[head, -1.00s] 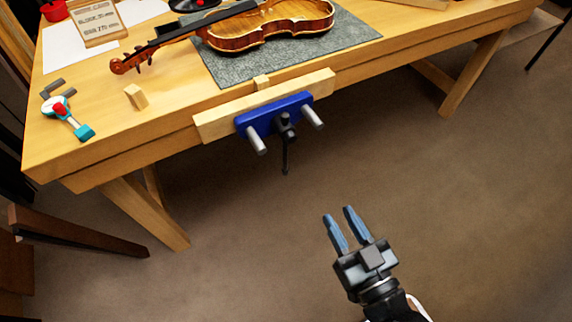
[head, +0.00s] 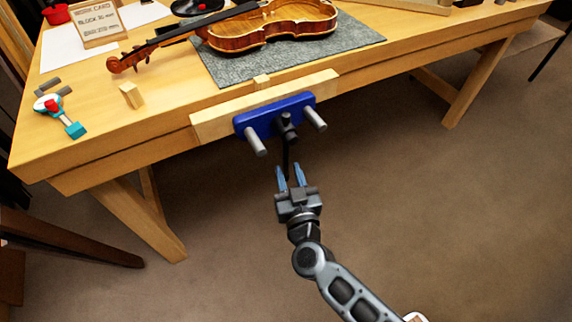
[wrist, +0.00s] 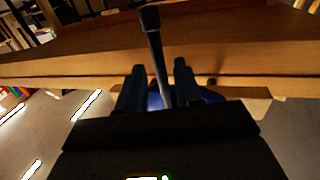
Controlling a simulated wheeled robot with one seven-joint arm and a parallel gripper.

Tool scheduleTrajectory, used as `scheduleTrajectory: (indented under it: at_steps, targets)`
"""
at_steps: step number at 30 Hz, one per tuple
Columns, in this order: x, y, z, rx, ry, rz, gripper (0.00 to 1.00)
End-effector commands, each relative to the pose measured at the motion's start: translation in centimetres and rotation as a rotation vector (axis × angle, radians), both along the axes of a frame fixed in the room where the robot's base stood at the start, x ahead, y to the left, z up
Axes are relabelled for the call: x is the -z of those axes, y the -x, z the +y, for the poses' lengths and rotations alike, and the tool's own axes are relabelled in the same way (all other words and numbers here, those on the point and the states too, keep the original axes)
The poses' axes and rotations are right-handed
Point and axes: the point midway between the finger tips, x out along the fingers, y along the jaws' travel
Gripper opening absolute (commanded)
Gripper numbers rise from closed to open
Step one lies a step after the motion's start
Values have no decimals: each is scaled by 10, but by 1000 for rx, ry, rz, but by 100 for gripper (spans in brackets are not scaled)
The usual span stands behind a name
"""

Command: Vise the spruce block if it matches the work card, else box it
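The small pale spruce block (head: 132,95) stands upright on the bench top, left of the vise. The work card (head: 97,22) leans at the back left; part of its print reads "BLOCK", the rest is too small to read surely. The blue vise (head: 273,116) is on the bench's front edge, with a wooden jaw and a dark handle (head: 287,155) hanging down. My gripper (head: 290,176) is open and empty, below the vise at the handle's lower end. In the wrist view the handle (wrist: 158,55) shows between the open fingers (wrist: 160,90); I cannot tell whether they touch it.
A violin (head: 265,28) lies on a grey mat (head: 345,45) behind the vise. A small wooden piece (head: 262,81) sits at the vise's top. The floor in front is clear.

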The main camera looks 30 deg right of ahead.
Motion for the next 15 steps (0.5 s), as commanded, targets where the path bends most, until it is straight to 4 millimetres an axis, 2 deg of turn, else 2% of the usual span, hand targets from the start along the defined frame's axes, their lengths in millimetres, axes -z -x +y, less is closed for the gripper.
scheduleTrajectory:
  at_steps: [1,6,15]
  targets:
    - [1,-8,-2,0,-2,-1,35]
    - [1,-26,-7,0,-1,-1,35]
    - [0,-33,-9,-1,0,1,35]
